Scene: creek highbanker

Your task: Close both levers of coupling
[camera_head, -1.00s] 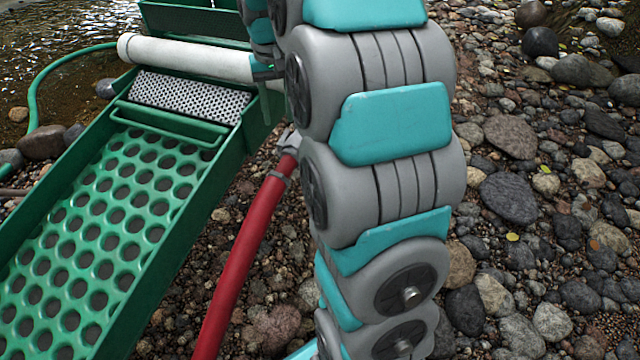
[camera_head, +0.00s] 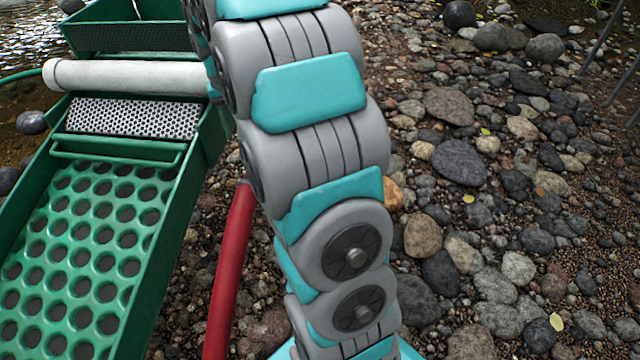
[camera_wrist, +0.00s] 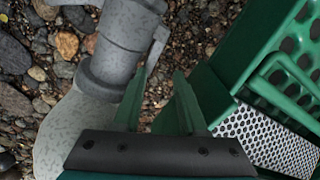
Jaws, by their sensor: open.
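The grey metal coupling (camera_wrist: 125,48) is at the upper left of the wrist view. A narrow grey bar (camera_wrist: 158,48), apparently one of its levers, runs along its right side and angles slightly away from the body. A second lever cannot be made out. My gripper (camera_wrist: 162,72) is open, with two green fingers pointing toward the coupling's right side. The left fingertip is close to the bar's lower end; I cannot tell whether they touch. Nothing shows between the fingers. In the head view my arm hides the coupling and the gripper; the red hose (camera_head: 230,275) rises toward that spot.
The green sluice (camera_head: 190,200) stands left of my arm, with a perforated metal plate (camera_head: 135,117) and a white pipe (camera_head: 125,75) across it. Its green wall (camera_wrist: 215,90) is close right of my fingers. Stony ground (camera_head: 500,230) lies open to the right.

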